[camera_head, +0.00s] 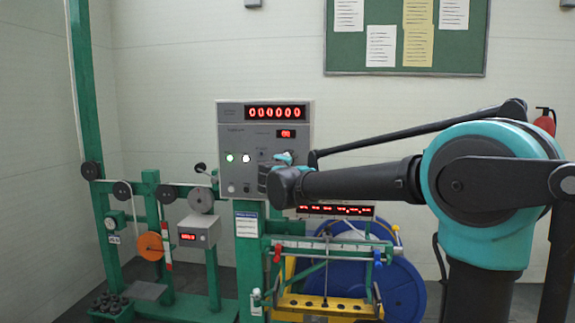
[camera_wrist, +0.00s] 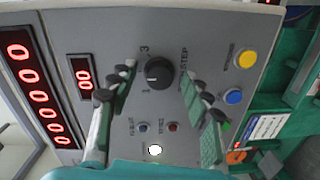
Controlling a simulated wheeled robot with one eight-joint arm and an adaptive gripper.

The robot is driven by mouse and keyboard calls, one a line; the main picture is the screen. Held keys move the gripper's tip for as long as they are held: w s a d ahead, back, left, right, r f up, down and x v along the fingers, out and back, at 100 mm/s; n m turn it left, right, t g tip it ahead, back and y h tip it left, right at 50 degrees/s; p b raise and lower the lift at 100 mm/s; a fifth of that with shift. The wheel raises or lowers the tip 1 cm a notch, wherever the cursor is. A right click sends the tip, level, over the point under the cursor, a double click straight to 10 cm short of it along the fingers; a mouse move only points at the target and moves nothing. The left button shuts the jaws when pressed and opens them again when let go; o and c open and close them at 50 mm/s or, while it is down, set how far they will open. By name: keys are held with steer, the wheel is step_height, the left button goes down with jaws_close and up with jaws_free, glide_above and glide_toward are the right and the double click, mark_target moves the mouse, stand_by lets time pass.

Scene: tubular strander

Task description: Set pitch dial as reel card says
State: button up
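A grey control panel (camera_head: 222,165) stands on the green frame. In the wrist view a black rotary knob (camera_wrist: 159,73) sits on this panel, with the marks 1 and 3 beside it. Whether it is the pitch dial I cannot tell. My gripper (camera_wrist: 159,84) is open in front of the panel, one finger on each side of the knob and apart from it, as far as I can see. In the head view my wrist covers the knob area. A white-and-blue card (camera_head: 246,224) hangs on the green post below the panel; its text is too small to read.
The panel has a long red display (camera_head: 276,113) reading zeros, a small red display (camera_wrist: 83,78), a yellow button (camera_wrist: 246,59) and a blue button (camera_wrist: 233,96). A blue reel (camera_head: 402,285) stands behind a yellow cradle at the lower right. A notice board hangs on the wall.

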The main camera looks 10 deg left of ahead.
steer(key=shift+s, duration=0.1)
steer(key=s, duration=1.1)
steer(key=shift+s+a+r, duration=0.35)
steer(key=shift+s+a, duration=0.05)
steer(key=s+d+f+m+g+h, duration=0.2)
steer(key=d+f+m+g, duration=0.2)
steer(key=d+f, duration=0.75)
steer(key=s+d+f+m+g+h, duration=0.2)
steer(key=s+d+f+m+g, duration=0.15)
steer(key=d+f, duration=0.8)
steer(key=s+d+f+m+g+y, duration=0.2)
steer(key=s+d+f+m, duration=0.1)
steer(key=s+f, duration=0.7)
steer(key=s+d+f+m+g+y, duration=0.3)
steer(key=s+d+f+m, duration=0.1)
steer(key=s+f, duration=0.5)
steer(key=shift+s+f+g, duration=0.35)
steer(key=shift+s+f, duration=0.05)
steer(key=shift+f, duration=0.5)
